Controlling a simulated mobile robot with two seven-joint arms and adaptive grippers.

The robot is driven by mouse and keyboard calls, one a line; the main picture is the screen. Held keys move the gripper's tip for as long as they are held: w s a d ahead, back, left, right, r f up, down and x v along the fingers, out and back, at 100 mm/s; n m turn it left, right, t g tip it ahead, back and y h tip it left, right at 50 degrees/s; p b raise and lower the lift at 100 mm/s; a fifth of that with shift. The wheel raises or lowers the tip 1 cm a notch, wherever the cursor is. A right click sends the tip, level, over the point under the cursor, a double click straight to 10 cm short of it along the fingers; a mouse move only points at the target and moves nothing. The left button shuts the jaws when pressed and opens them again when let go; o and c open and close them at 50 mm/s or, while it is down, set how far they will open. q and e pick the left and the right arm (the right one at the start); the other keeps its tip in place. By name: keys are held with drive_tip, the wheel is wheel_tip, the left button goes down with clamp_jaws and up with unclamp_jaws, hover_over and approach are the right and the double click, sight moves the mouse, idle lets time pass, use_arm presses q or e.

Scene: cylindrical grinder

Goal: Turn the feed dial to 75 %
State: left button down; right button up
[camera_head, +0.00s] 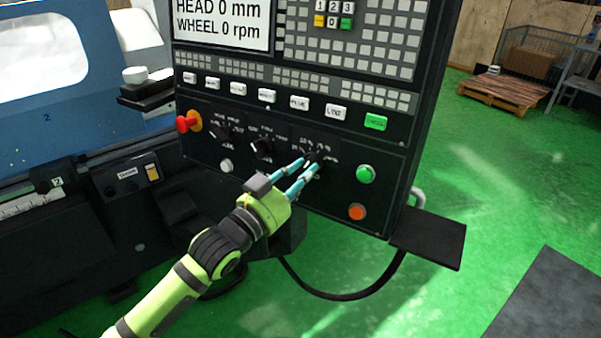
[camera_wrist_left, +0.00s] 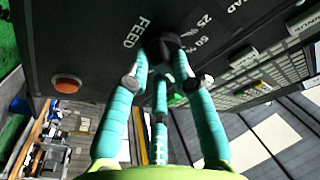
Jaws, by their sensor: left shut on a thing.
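The black feed dial (camera_wrist_left: 166,44) sits on the dark control panel, with the word FEED and the marks 25 % and 50 % beside it in the left wrist view. Which mark it points to cannot be made out. In the head view it (camera_head: 318,158) is partly hidden by fingers. My left gripper (camera_head: 311,166) is shut on this dial. In the left wrist view its turquoise fingers (camera_wrist_left: 160,64) close around the knob. My right gripper is not in view.
A green button (camera_head: 365,174) and an orange button (camera_head: 357,212) lie right of the dial. Two more dials, one at the middle (camera_head: 262,149), and a red emergency stop (camera_head: 186,123) lie left. A dark shelf (camera_head: 430,238) juts out at lower right.

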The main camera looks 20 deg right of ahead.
use_arm(q)
drive_tip(key=shift+n+t, duration=0.3)
drive_tip(key=shift+n, duration=0.5)
drive_tip(key=c, duration=1)
unclamp_jaws()
drive_tip(key=shift+c, duration=0.2)
drive_tip(key=v, duration=1.2)
drive_tip(key=shift+s+d, duration=0.1)
